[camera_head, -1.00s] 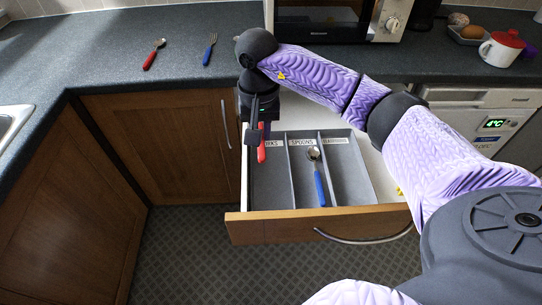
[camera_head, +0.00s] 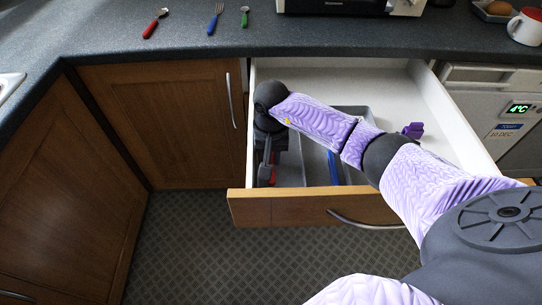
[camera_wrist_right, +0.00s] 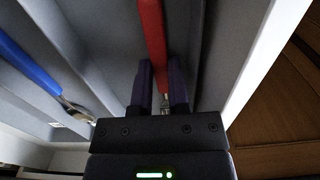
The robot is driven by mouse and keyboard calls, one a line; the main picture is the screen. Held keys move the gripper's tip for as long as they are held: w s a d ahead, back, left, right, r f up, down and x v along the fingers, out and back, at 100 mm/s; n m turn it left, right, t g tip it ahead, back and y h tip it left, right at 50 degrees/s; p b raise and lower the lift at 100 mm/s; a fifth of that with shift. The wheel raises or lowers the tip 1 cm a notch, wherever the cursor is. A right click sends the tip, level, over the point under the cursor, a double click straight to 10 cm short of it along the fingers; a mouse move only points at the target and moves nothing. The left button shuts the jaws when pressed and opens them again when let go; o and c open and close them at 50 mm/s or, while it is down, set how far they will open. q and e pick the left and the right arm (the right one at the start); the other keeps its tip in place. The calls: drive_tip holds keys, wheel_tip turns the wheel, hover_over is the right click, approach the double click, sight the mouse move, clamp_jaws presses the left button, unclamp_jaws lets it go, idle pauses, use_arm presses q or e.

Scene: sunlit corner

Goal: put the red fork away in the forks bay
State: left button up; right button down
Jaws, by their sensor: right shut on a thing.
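My right gripper (camera_head: 268,172) is down inside the open drawer, at the left bay of the grey cutlery tray (camera_head: 293,170). It is shut on the red fork (camera_wrist_right: 152,40). In the right wrist view the fork's red handle lies lengthwise in the bay, with its metal part between the fingers (camera_wrist_right: 160,92). I cannot tell whether the fork touches the bay floor. In the head view only a bit of red shows beside the gripper. A blue-handled spoon (camera_wrist_right: 32,65) lies in the neighbouring bay. My arm hides the bay labels.
The drawer front (camera_head: 300,207) stands out over the floor. On the counter are a red-handled spoon (camera_head: 155,22), a blue fork (camera_head: 215,19) and a green-handled utensil (camera_head: 245,16).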

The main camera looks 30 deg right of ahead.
sight(271, 161)
drive_tip(key=shift+f+b, duration=0.3)
drive_tip(key=shift+b, duration=0.1)
drive_tip(key=c, duration=0.9)
unclamp_jaws()
use_arm(q)
drive_tip(key=shift+d+f, duration=0.15)
drive_tip(key=shift+f, duration=0.15)
use_arm(e)
drive_tip(key=shift+r, duration=0.1)
use_arm(q)
drive_tip(key=shift+d, duration=0.1)
drive_tip(key=shift+t, duration=0.3)
drive_tip(key=shift+w+d+r+p, duration=0.2)
drive_tip(key=shift+w+r+p, duration=0.15)
drive_tip(key=shift+r+p, duration=0.35)
drive_tip(key=shift+w+d+r+p, duration=0.15)
drive_tip(key=shift+w+r+p, duration=0.2)
drive_tip(key=shift+r+p, duration=0.35)
drive_tip(key=shift+w+d+r+p, duration=0.2)
drive_tip(key=shift+w+r+p, duration=0.15)
drive_tip(key=shift+r+p, duration=0.35)
use_arm(e)
drive_tip(key=shift+r, duration=6.3)
